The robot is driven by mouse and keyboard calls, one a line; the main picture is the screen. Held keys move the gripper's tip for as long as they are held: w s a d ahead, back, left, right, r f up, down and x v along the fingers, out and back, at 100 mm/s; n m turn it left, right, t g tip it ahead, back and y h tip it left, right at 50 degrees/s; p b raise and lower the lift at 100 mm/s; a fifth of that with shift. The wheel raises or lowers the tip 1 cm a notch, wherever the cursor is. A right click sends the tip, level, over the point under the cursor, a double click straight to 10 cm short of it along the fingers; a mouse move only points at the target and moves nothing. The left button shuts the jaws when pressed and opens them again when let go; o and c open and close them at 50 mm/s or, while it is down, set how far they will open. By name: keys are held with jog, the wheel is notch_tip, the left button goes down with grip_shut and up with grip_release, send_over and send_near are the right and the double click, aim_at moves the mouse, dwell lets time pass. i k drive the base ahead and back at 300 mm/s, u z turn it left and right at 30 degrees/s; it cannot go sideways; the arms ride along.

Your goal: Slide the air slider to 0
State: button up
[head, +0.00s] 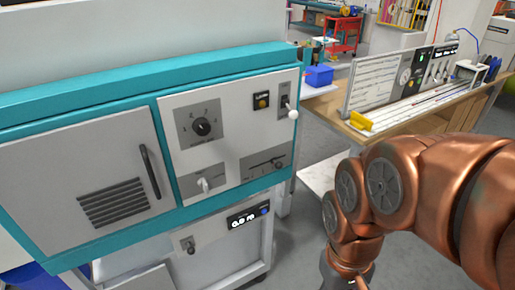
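A teal-framed machine (88,84) with a grey control panel (235,115) fills the left and middle of the head view. A horizontal slider (264,165) sits at the lower right of the panel on a dark plate. Its dark knob appears toward the right end of the slot. The slider's lettering and scale are too small to read, so I cannot confirm that it is the air slider. My copper arm hangs at the right, apart from the panel. My gripper is below the bottom edge and does not show.
The panel also holds a rotary dial (202,127), a lever switch with a white ball (292,113), an orange button (262,101) and a light-coloured knob (206,184). A display (246,218) sits below. A workbench (420,110) stands behind my arm. Grey floor (298,240) is open between machine and arm.

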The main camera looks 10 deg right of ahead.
aim_at(278, 165)
jog(key=z, duration=1.25)
jog(key=k, duration=0.85)
jog(key=u, duration=1.6)
jog(key=i, duration=0.5)
jog(key=z, duration=0.1)
